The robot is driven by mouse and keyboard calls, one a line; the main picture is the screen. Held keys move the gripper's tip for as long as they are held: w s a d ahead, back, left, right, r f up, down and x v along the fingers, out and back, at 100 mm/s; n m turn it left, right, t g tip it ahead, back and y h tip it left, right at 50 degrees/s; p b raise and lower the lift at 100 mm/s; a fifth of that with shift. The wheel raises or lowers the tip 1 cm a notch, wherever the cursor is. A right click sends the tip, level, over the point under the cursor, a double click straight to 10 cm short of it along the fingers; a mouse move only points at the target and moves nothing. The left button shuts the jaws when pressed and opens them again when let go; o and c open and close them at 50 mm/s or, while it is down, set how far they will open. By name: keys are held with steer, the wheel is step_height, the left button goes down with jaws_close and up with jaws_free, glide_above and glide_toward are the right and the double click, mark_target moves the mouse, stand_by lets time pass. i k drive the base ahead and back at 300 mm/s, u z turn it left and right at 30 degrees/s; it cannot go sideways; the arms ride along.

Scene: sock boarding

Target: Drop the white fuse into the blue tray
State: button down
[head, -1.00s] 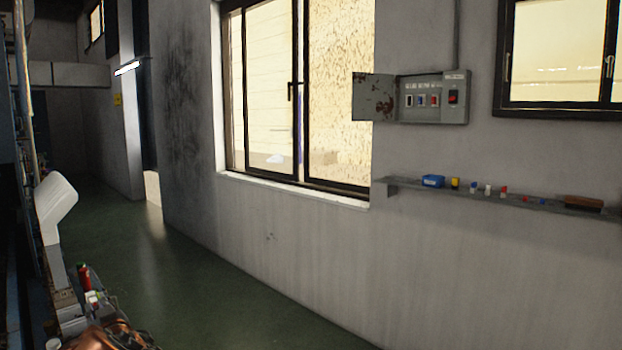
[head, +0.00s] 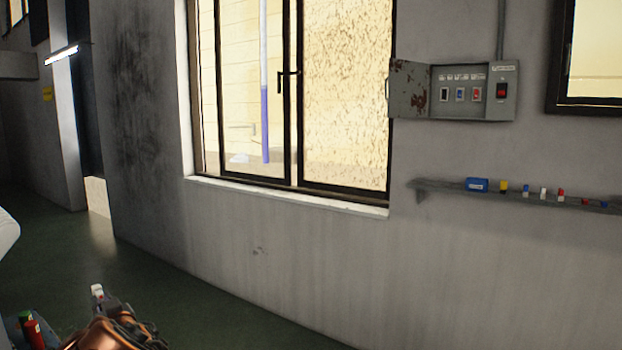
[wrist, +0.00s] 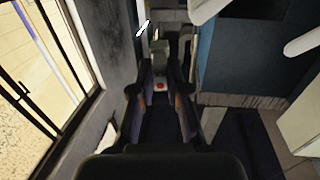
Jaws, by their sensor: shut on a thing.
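The white fuse (head: 97,291) shows as a small pale block held at the tip of my gripper (head: 99,303), at the lower left of the head view. In the wrist view my gripper (wrist: 160,92) is shut on the fuse (wrist: 160,86), which shows a red spot; its edges are dark and hard to make out.
The grey shelf (head: 440,187) also carries several small coloured pieces, including a yellow one (head: 503,187). An open fuse box (head: 473,92) hangs above it. A window (head: 290,95) with a sill is to the left. Green floor (head: 170,265) in front of the wall is clear.

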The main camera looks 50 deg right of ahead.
mark_target(477, 189)
steer(key=z, duration=0.6)
steer(key=i, duration=0.9)
steer(key=z, duration=1.6)
steer(key=i, duration=0.5)
steer(key=z, duration=0.35)
